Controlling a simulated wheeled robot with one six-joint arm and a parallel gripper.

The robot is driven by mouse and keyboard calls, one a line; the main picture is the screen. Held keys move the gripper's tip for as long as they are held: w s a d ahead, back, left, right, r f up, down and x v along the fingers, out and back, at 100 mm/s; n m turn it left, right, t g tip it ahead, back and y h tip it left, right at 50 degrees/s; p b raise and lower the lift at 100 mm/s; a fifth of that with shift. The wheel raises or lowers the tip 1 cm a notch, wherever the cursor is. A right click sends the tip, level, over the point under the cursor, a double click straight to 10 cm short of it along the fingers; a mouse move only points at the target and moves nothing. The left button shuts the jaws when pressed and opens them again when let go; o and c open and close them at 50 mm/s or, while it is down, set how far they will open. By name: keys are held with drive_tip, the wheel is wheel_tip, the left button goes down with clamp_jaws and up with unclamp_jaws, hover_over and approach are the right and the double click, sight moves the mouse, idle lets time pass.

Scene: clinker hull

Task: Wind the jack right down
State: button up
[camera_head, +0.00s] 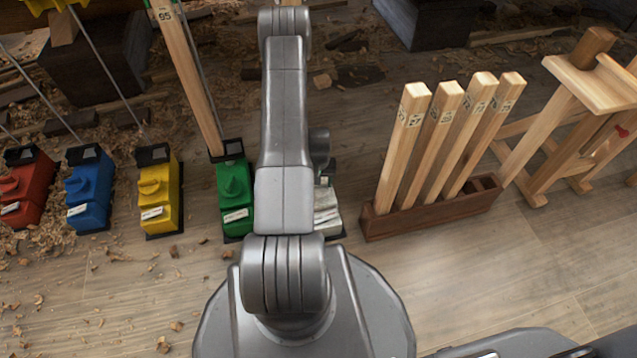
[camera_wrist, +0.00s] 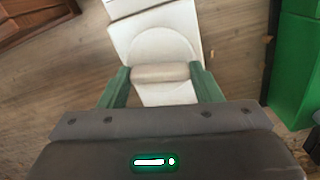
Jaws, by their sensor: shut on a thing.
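The white jack (camera_head: 327,212) stands on the floor just right of the green jack, mostly hidden behind my arm in the head view. In the wrist view the white jack (camera_wrist: 155,25) shows its round dial face and a pale bar-shaped knob (camera_wrist: 160,73). My gripper (camera_wrist: 161,76) has its two green fingers closed on the ends of this knob. The gripper itself is hidden in the head view. The jack's head and any post on it are hidden.
Green (camera_head: 235,205), yellow (camera_head: 159,195), blue (camera_head: 90,190) and red (camera_head: 27,190) jacks stand in a row to the left. A post (camera_head: 185,75) rises from the green one. A rack (camera_head: 430,215) holding several posts and a wooden trestle (camera_head: 590,100) stand right.

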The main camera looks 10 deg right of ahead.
drive_tip(key=shift+n, duration=0.6)
drive_tip(key=o, duration=1)
wheel_tip(320, 180, up, 14)
drive_tip(key=p, duration=0.4)
drive_tip(key=shift+f, duration=0.15)
wheel_tip(320, 180, down, 14)
drive_tip(key=b, duration=0.4)
